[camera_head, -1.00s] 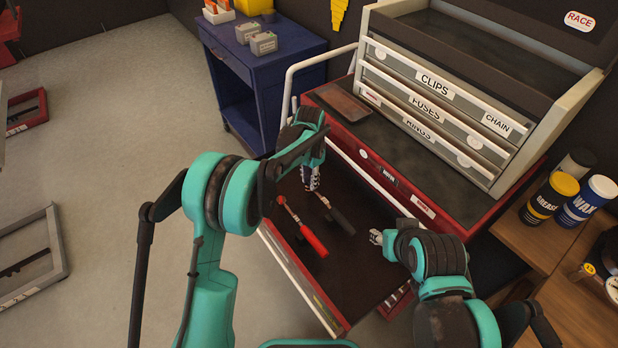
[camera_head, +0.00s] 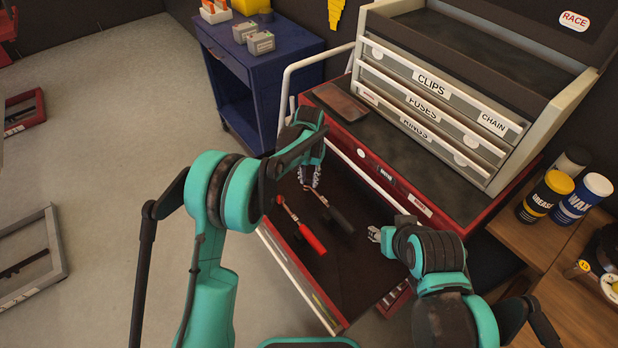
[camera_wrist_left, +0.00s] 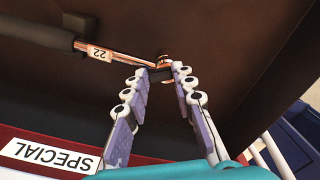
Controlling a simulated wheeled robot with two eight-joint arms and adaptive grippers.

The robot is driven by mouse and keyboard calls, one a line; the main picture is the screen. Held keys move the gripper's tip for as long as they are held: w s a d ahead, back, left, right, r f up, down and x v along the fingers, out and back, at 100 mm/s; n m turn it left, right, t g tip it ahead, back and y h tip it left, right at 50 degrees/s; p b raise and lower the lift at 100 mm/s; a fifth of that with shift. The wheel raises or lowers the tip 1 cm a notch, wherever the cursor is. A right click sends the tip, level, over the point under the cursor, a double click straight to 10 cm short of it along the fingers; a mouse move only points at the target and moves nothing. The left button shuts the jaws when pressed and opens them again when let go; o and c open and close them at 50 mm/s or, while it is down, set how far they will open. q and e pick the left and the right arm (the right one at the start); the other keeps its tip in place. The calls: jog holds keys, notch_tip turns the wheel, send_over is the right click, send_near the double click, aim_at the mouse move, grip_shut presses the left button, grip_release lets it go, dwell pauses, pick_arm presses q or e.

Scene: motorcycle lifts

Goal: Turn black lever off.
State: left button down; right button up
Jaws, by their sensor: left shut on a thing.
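The black lever is a ratchet-like tool with a black handle (camera_head: 341,219) and a metal shaft, lying in the open dark drawer. In the left wrist view its metal shaft (camera_wrist_left: 125,57) carries a label "22" and runs to a round head (camera_wrist_left: 163,57). My left gripper (camera_head: 311,187) is at that head end; in its wrist view the fingers (camera_wrist_left: 162,76) are shut on the lever's head end. The fingers partly hide the contact. A similar lever with a red handle (camera_head: 313,239) lies beside it, to the left. My right gripper (camera_head: 375,234) hangs over the drawer's right side, apart from both levers.
The drawer (camera_head: 300,285) belongs to a red cabinet (camera_head: 430,213) bearing a grey chest (camera_head: 440,110) with labelled drawers. A blue cart (camera_head: 255,70) stands behind. Grease (camera_head: 545,197) and wax cans (camera_head: 582,199) stand at right.

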aim_at(309, 182)
pick_arm(q)
jog(key=c, duration=1.2)
grip_release()
notch_tip(309, 182, up, 12)
jog(key=shift+s, duration=0.1)
